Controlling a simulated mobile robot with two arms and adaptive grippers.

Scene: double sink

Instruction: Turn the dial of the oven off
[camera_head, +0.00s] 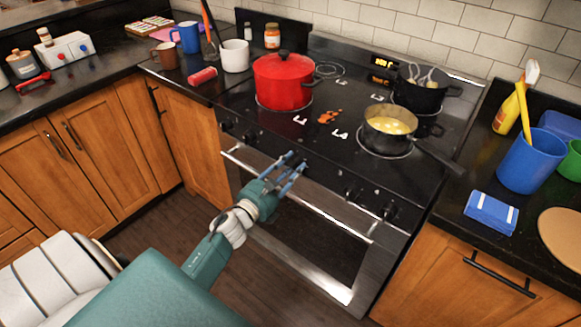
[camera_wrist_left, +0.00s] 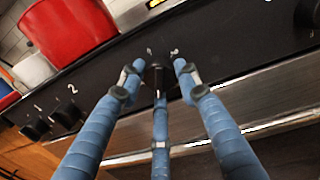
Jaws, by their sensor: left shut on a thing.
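The oven (camera_head: 310,220) is set into the counter, with a black control panel along its front. My left gripper (camera_head: 294,163) is at the middle of this panel, its blue fingers pointing at it. In the left wrist view the fingers (camera_wrist_left: 157,72) close around the middle dial (camera_wrist_left: 157,78), a dark knob largely hidden between them. In the head view that dial is hidden behind the fingers. The right gripper is not in view.
Other dials sit left (camera_wrist_left: 67,115) and right (camera_wrist_left: 308,15) on the panel. The oven handle (camera_head: 300,200) runs just below the gripper. A red pot (camera_head: 283,85) and a pan (camera_head: 389,127) with yellow food stand on the stovetop, the pan's handle reaching toward the right counter.

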